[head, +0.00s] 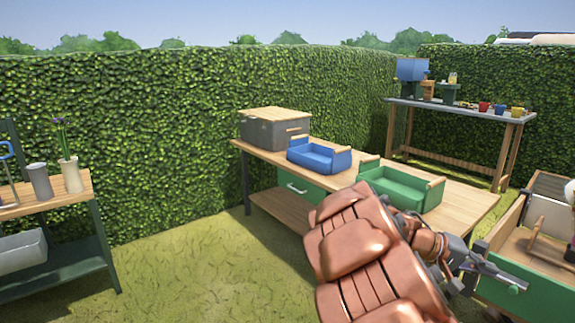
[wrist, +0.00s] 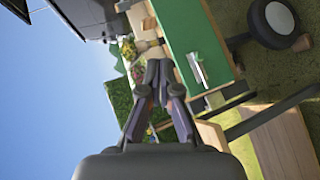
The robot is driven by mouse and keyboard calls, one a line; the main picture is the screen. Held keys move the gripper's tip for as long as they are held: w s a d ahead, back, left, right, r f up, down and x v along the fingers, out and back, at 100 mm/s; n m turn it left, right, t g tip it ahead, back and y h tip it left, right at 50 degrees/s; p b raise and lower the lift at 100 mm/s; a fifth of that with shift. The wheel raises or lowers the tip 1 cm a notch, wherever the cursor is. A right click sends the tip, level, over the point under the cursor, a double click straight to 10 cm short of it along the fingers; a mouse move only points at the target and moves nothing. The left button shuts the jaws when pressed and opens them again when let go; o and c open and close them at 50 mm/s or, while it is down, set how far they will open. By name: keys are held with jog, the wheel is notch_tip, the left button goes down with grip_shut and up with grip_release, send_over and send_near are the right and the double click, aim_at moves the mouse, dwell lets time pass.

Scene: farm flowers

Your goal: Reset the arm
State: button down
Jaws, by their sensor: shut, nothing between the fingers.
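My gripper (wrist: 158,68) is in the middle of the wrist view, its fingers together with nothing between them. In the head view my copper-coloured arm rises from the bottom, and my gripper (head: 520,284) points right, in front of the green side of a cart (head: 548,300). In the wrist view the picture is turned sideways, and the cart's green panel (wrist: 200,32) with a metal handle lies just beyond the fingertips. I cannot tell whether the fingers touch it.
A wooden workbench (head: 460,204) carries a blue tray (head: 318,158), a green tray (head: 400,190) and a grey box (head: 272,134). A side table (head: 62,185) stands at left, a potting table (head: 460,107) at back right. Grass (head: 200,260) is open at left centre.

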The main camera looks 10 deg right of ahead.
jog(key=s+a+r+n+t+y+p, duration=0.1)
jog(key=s+a+r+y+p, duration=0.3)
jog(key=a+p, duration=0.5)
jog(key=s+a+r+n+t+y+p, duration=0.1)
jog(key=s+a+r+y+p, duration=0.3)
jog(key=s+a+r+p, duration=0.5)
jog(key=s+a+r+n+t+y+p, duration=0.1)
jog(key=s+a+r+n+y+p, duration=0.2)
jog(key=a, duration=1.4)
jog(key=s+r+y+p, duration=0.1)
jog(key=s+r+p, duration=0.3)
jog(key=r+p, duration=0.2)
jog(key=shift+a+n+y+p, duration=0.3)
jog(key=shift+a+y+p, duration=0.1)
jog(key=shift+p, duration=0.4)
jog(key=shift+d, duration=0.1)
